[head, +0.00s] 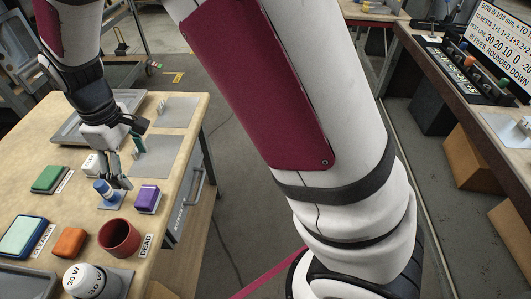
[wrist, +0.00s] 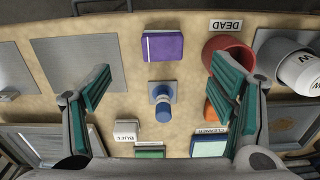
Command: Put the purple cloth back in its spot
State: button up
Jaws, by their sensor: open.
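The purple cloth (head: 147,198) is a small folded block lying on the wooden bench near its right edge in the head view. In the wrist view the purple cloth (wrist: 163,46) lies at top centre, beyond the fingertips.
A red cup (head: 119,238) stands by the DEAD label, near a white cylinder (head: 89,281).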

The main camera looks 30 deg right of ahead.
jog(key=s+d+r+m+t, duration=0.1)
jog(key=s+d+r+m, duration=0.4)
jog(key=s+d+r, duration=0.85)
jog(key=s+d+r+m, duration=0.1)
jog(key=s+d+m, duration=0.1)
jog(key=s, duration=0.5)
jog(key=s+d+m+t, duration=0.1)
jog(key=s+d+m, duration=0.2)
jog(key=s+d, duration=0.2)
jog(key=s, duration=0.3)
jog(key=shift+r, duration=0.35)
jog(key=shift+d, duration=0.1)
notch_tip(320, 180, up, 11)
jog(key=t+p, duration=0.2)
jog(key=p, duration=0.7)
jog(key=shift+d+p, duration=0.15)
jog(key=shift+p, duration=0.15)
